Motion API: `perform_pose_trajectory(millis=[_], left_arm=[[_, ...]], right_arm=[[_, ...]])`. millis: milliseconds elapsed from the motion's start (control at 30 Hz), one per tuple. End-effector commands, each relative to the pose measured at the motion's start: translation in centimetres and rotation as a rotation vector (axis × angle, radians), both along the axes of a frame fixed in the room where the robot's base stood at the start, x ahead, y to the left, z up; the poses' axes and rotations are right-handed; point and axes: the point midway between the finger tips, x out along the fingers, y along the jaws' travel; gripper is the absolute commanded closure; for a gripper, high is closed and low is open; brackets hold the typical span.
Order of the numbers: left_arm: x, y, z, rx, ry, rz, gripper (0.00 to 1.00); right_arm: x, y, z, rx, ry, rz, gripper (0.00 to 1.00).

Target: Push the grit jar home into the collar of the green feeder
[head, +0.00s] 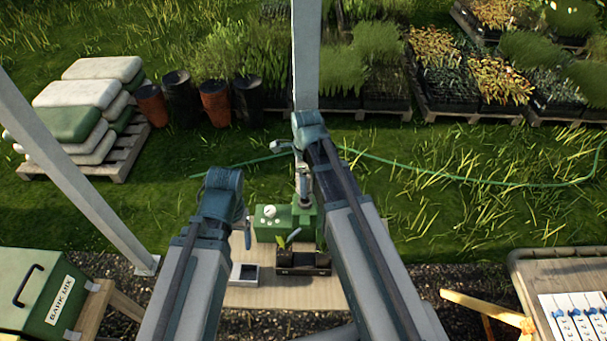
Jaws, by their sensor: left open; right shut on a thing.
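The green feeder (269,233) stands on the work board in the middle of the head view, with a white knob on its left part. My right gripper (303,186) points down over the feeder's right part. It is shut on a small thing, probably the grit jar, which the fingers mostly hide. A grey round part, perhaps the collar, shows just below the fingers; I cannot tell how far the jar sits in it. My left gripper (247,236) is open and empty, just left of the feeder.
A dark open box (303,270) and a small grey tray (244,272) sit in front of the feeder on the pale board (270,298). A green bin (42,290) stands at left, a table (540,275) at right. A grey post (306,60) rises behind.

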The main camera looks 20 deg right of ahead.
Motion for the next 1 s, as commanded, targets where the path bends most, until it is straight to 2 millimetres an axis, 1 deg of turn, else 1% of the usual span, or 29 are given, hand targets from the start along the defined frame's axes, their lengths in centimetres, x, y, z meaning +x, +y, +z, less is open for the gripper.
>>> perform_pose_trajectory(millis=[367, 1000], left_arm=[[0.0, 0.0, -0.5, 0.0, 0.0, -0.001, 0.23], [0.0, 0.0, -3.4, 0.001, 0.001, -0.008, 0.23]], right_arm=[[0.0, 0.0, -0.5, 0.0, 0.0, 0.0, 0.96], [0.0, 0.0, -3.4, 0.0, 0.0, 0.0, 0.96]])
